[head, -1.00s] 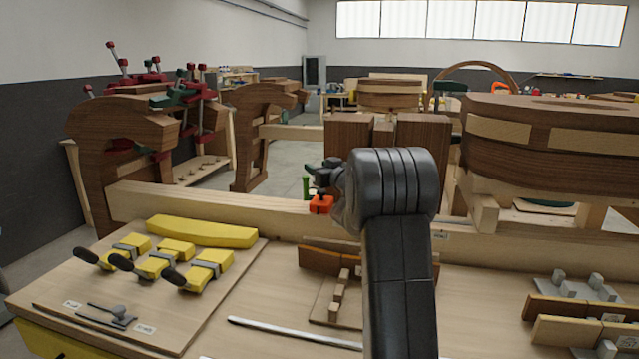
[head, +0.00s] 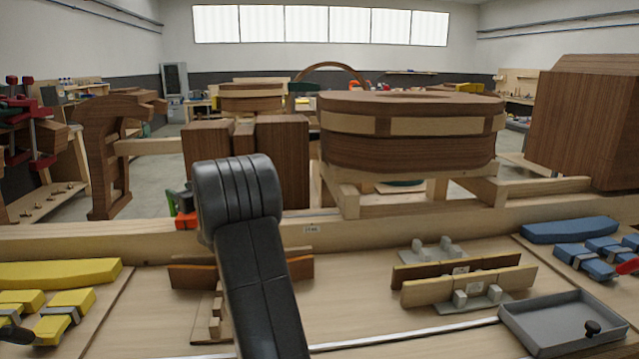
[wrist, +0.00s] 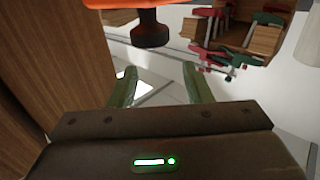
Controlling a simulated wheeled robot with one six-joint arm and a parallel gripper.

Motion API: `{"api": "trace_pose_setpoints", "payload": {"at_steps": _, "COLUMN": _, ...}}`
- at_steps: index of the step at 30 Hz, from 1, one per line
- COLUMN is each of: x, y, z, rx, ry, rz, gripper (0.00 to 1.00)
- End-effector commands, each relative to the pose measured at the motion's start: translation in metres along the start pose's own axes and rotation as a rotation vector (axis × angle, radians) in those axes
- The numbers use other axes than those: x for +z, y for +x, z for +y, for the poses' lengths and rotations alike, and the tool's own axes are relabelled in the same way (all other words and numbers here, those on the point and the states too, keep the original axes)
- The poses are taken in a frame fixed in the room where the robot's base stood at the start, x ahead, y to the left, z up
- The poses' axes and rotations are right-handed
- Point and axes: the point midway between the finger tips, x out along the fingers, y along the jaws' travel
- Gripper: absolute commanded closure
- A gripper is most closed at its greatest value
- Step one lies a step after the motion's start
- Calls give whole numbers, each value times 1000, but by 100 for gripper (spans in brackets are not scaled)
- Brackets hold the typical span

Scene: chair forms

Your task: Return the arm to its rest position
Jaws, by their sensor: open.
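My gripper (wrist: 160,82) shows in the wrist view with two green fingers apart and nothing between them. Beyond the fingers is pale floor. An orange thing with a black knob (wrist: 150,30) fills the top of the wrist view, close beyond the fingertips. In the head view my dark arm rises from the bottom edge, left of centre, and bends over near the wooden beam (head: 420,212). A small orange and green patch (head: 187,220) shows just left of the arm's bend. My gripper is mostly hidden there behind the arm.
Brown wooden blocks (head: 283,160) and a round laminated form (head: 410,150) stand behind the beam. The bench holds yellow parts (head: 60,272), wooden strips with grey clamps (head: 465,285), blue parts (head: 570,230) and a grey tray (head: 560,340). A wooden surface (wrist: 55,60) stands close on the wrist view's left.

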Motion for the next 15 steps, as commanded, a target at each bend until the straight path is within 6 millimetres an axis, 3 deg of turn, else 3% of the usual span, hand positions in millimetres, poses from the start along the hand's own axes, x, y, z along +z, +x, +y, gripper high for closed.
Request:
{"api": "trace_pose_setpoints", "payload": {"at_steps": 3, "x": 23, "y": 0, "z": 0, "rx": 1, "ry": 2, "rz": -2, "gripper": 55}}
{"api": "trace_pose_setpoints", "payload": {"at_steps": 9, "x": 47, "y": -1, "z": 1, "rx": 2, "ry": 0, "rz": -1, "gripper": 55}}
{"api": "trace_pose_setpoints", "payload": {"at_steps": 15, "x": 45, "y": -9, "z": 9, "rx": 2, "ry": 0, "rz": 0, "gripper": 55}}
